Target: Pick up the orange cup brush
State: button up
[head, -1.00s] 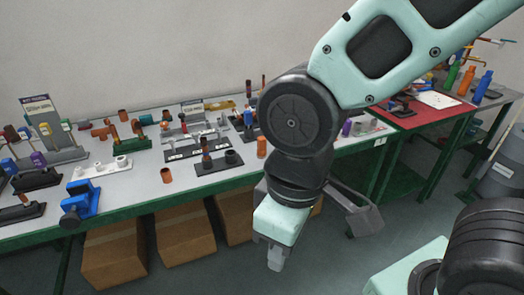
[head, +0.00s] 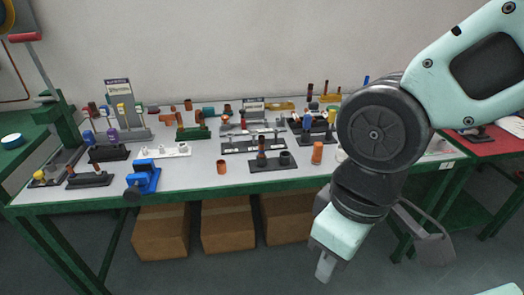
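Several small orange items stand on the workbench (head: 215,188), and I cannot tell for sure which is the orange cup brush. An upright orange cylinder (head: 317,152) stands near the front edge, just left of my arm. A short orange-brown cup-shaped piece (head: 222,165) stands farther left near the front edge, clear of other things. My gripper (head: 325,268) hangs pointing down in front of the bench, below the tabletop in the picture and apart from both pieces. Nothing shows in it. Its fingers are too small and edge-on to tell open from shut.
A blue vise (head: 143,178) sits at the bench's front left. A black holder (head: 272,162) with upright parts stands between the two orange pieces. Racks and parts crowd the back. Cardboard boxes (head: 228,226) stand underneath. A red-topped table (head: 488,145) is at right.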

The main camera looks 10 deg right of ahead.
aim_at(317, 156)
jog(key=i+j, duration=0.4)
jog(key=i+j+z, duration=0.1)
jog(key=i+j, duration=0.25)
jog(key=j, duration=0.2)
jog(key=i+j, duration=0.35)
jog(key=j, duration=0.15)
